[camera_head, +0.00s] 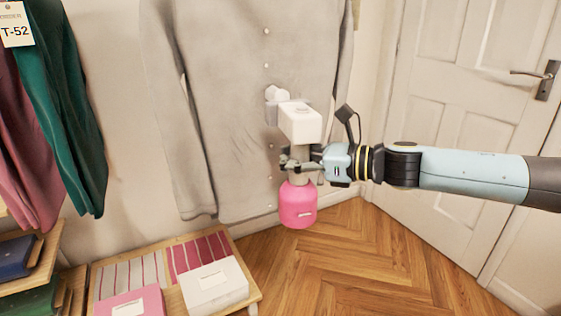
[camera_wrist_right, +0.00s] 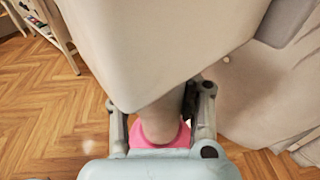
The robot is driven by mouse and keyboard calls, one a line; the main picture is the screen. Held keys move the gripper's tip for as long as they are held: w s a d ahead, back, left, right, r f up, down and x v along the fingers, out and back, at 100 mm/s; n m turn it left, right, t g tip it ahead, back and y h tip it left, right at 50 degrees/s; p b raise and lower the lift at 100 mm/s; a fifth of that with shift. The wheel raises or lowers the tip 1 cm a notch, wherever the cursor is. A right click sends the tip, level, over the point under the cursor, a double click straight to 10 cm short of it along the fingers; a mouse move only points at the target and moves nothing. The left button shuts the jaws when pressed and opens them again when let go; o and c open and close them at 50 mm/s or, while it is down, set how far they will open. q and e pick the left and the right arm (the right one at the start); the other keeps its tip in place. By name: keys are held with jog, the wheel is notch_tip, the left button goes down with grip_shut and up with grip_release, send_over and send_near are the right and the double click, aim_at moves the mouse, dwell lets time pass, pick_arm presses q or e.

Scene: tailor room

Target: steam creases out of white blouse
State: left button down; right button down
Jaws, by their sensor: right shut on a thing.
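The white blouse (camera_head: 230,110) hangs against the wall in the head view, with its buttons down the front and its sleeves hanging. Its cloth also shows at the right of the right wrist view (camera_wrist_right: 262,90). My right gripper (camera_head: 292,163) is shut on the neck of a steamer (camera_head: 300,122) with a white head and a pink tank (camera_head: 298,204). The steamer is upright in front of the blouse's lower right part. In the wrist view its white head (camera_wrist_right: 160,45) hides much of the scene. I cannot tell whether the head touches the cloth. My left gripper is not in view.
A low wooden shelf (camera_head: 172,300) holds folded cloth and boxes below the blouse. A white door (camera_head: 470,110) stands at the right. The wooden floor (camera_head: 370,260) is clear.

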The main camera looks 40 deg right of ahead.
jog(key=shift+d+f, duration=0.1)
jog(key=shift+d, duration=0.15)
jog(key=shift+d+p, duration=0.25)
jog(key=shift+p, duration=0.05)
jog(key=shift+s+d+f+p, duration=0.15)
jog(key=shift+d+f+p, duration=0.05)
jog(key=shift+d+p, duration=0.3)
jog(key=shift+s+d+f+p, duration=0.15)
jog(key=shift+d+p, duration=0.25)
jog(key=shift+d, duration=0.1)
jog(key=shift+d+f, duration=0.15)
jog(key=shift+d, duration=0.05)
jog(key=shift+s+d+f, duration=0.2)
jog(key=shift+d+f, duration=0.15)
jog(key=shift+d, duration=0.35)
jog(key=shift+s+d+f, duration=0.2)
jog(key=shift+d+f, duration=0.1)
jog(key=shift+d, duration=0.4)
jog(key=shift+s+d+f, duration=0.2)
jog(key=shift+d+f, duration=0.15)
jog(key=shift+d, duration=0.35)
jog(key=shift+a, duration=0.1)
dwell(0.4)
